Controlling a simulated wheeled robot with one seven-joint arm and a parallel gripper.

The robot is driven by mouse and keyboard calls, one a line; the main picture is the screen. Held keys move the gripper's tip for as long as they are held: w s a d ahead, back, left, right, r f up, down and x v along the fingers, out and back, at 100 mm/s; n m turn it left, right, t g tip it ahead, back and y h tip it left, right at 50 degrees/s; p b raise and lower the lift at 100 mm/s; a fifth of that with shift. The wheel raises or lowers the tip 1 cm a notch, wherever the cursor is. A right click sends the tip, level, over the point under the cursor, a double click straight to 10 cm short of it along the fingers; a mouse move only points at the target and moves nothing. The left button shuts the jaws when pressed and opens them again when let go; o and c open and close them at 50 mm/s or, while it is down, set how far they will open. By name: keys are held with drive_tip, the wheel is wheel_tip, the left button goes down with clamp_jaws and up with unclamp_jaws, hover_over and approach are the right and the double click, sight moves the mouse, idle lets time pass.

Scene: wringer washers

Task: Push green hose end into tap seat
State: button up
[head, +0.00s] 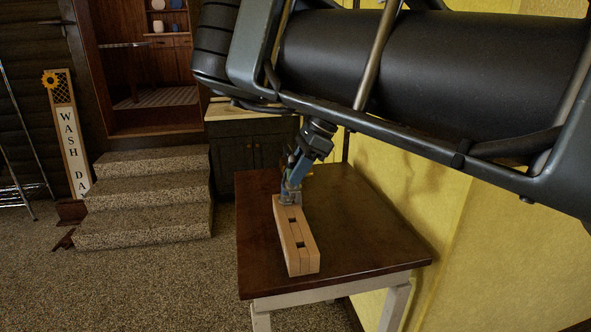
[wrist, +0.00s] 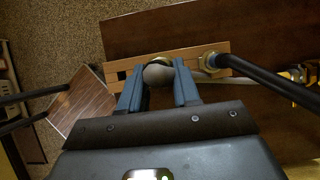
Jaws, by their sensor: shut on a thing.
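My gripper (head: 291,190) points down at the far end of a pale wooden block (head: 299,240) with square openings in its top. In the wrist view its two blue fingers (wrist: 158,92) are shut on a rounded grey piece, which I take for the hose end (wrist: 158,74). Its green colour does not show clearly. The piece is over or at the block (wrist: 125,66); its underside is hidden, so I cannot tell how deep it sits. A brass-coloured ring (wrist: 211,60) shows on the block to the right, by a black bar or hose.
The block lies on a dark brown table (head: 345,225) with pale legs. A yellow wall (head: 400,200) stands close on the right. Stone steps (head: 145,195), a dark cabinet (head: 235,155) and a "WASH DAY" sign (head: 68,135) are behind.

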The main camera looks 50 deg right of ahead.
sight(297, 191)
drive_tip(key=shift+r+p, duration=0.3)
drive_tip(key=shift+p, duration=0.35)
drive_tip(key=shift+f+b, duration=0.65)
drive_tip(key=shift+f, duration=2.55)
drive_tip(key=shift+p, duration=0.75)
drive_tip(key=shift+f+p, duration=0.55)
drive_tip(key=shift+f, duration=1.35)
idle(1.5)
